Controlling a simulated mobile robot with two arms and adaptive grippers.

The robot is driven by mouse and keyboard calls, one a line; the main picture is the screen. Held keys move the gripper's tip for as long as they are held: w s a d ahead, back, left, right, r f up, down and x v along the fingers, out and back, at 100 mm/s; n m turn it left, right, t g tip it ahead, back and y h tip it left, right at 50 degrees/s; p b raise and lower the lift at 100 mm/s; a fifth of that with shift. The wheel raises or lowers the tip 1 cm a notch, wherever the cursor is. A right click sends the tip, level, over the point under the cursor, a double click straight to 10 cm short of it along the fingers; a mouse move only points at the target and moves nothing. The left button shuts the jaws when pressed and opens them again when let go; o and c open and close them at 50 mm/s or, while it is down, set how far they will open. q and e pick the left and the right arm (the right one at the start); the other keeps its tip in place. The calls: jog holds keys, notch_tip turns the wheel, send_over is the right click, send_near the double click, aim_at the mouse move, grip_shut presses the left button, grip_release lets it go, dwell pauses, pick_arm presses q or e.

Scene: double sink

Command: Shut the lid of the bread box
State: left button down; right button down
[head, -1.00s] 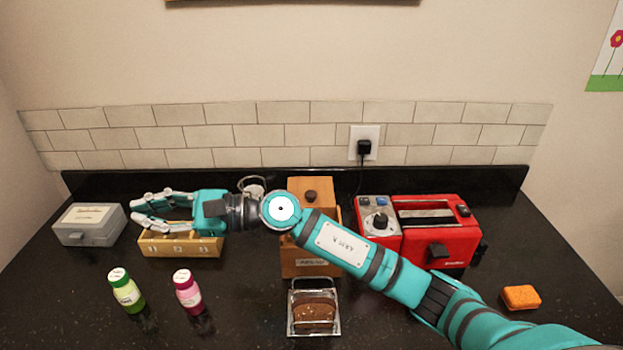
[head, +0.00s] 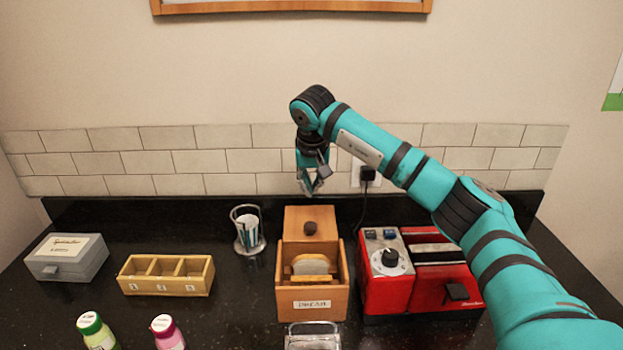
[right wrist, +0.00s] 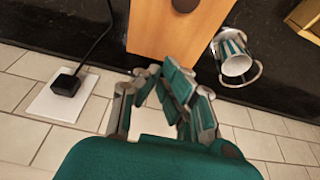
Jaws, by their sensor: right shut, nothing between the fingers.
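The bread box (head: 312,303) is a wooden box with a paper label on its front, at the middle of the counter in the head view. Its flat wooden lid (head: 298,230) with a dark knob lies towards the back, leaving the front part open with bread slices (head: 310,266) showing inside. The lid also shows in the right wrist view (right wrist: 172,32). My right gripper (head: 314,188) points down behind the lid's rear edge, near the tiled wall. Its fingers (right wrist: 170,102) are shut and empty; I cannot tell whether they touch the lid. My left gripper is out of view.
A red toaster (head: 420,280) stands close to the right of the box. A metal cup holder (head: 247,230) stands left of the lid. A plug (head: 367,173) sits in the wall outlet. A three-slot tray (head: 165,285), grey box (head: 66,258) and bottles are further left.

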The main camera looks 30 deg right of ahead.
aim_at(312, 217)
jog(key=p+x, duration=0.1)
jog(key=x, duration=0.5)
jog(key=shift+p, duration=0.3)
jog(key=shift+s+a+p, duration=0.3)
jog(key=shift+s+p, duration=0.1)
jog(key=shift+s, duration=0.2)
jog(key=shift+s+a+p, duration=0.3)
jog(key=shift+s+p, duration=0.05)
jog(key=shift+s, duration=0.25)
jog(key=shift+s+a, duration=0.2)
jog(key=shift+s, duration=0.35)
jog(key=shift+f, duration=0.1)
